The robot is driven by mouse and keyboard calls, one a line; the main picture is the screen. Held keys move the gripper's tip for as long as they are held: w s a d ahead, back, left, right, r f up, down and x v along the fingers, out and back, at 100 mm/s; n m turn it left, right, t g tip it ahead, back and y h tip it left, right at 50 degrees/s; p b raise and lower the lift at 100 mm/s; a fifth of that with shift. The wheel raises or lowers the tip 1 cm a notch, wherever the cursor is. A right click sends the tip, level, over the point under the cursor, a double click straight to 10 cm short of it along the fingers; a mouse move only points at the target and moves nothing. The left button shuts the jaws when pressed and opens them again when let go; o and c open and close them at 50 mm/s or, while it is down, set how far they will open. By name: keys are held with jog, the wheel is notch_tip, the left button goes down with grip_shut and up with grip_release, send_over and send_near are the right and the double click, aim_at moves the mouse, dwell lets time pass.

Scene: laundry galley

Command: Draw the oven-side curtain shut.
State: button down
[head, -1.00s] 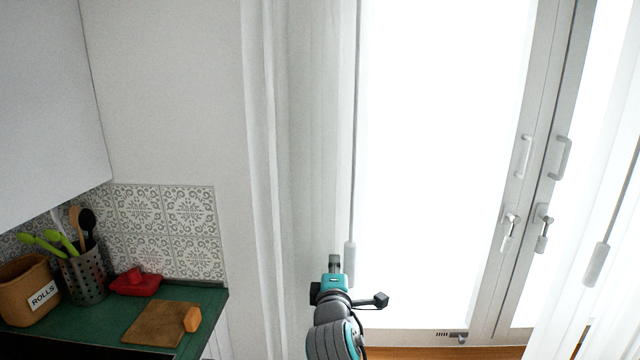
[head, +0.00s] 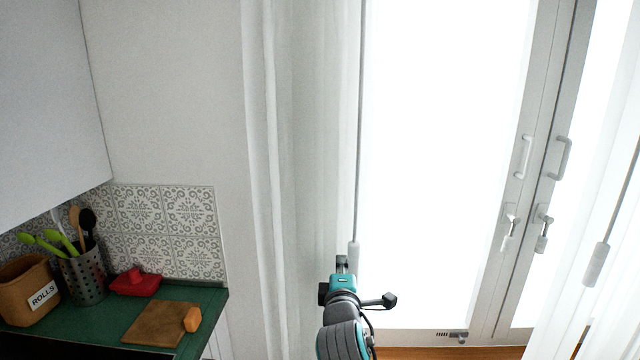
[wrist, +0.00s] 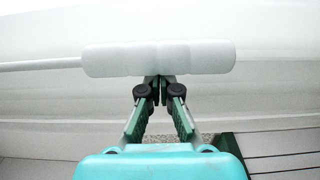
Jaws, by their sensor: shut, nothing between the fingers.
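A white curtain (head: 310,150) hangs at the left of the glass doors, on the counter side; no oven is in view. A thin draw wand runs down its right edge and ends in a pale, thick handle (head: 354,255). My gripper (head: 341,264) is at the handle's left side, low by the curtain edge. In the wrist view the handle (wrist: 200,58) lies crosswise just past my fingertips (wrist: 160,82). The fingers are shut with nothing between them and meet at the handle's near side, seeming to touch it.
Bright glass doors (head: 440,160) with handles fill the right. A second curtain with its own wand handle (head: 596,264) hangs at far right. A green counter (head: 90,325) at left holds a utensil pot, rolls box and board. The space before the glass is clear.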

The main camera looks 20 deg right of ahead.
jog(key=s+d, duration=0.5)
jog(key=d, duration=1)
jog(key=s+d, duration=0.5)
jog(key=d, duration=1.1)
jog(key=s+d, duration=0.5)
jog(key=d, duration=1)
jog(key=shift+d, duration=0.2)
dwell(2.5)
jog(key=shift+a, duration=0.1)
jog(key=shift+a, duration=0.45)
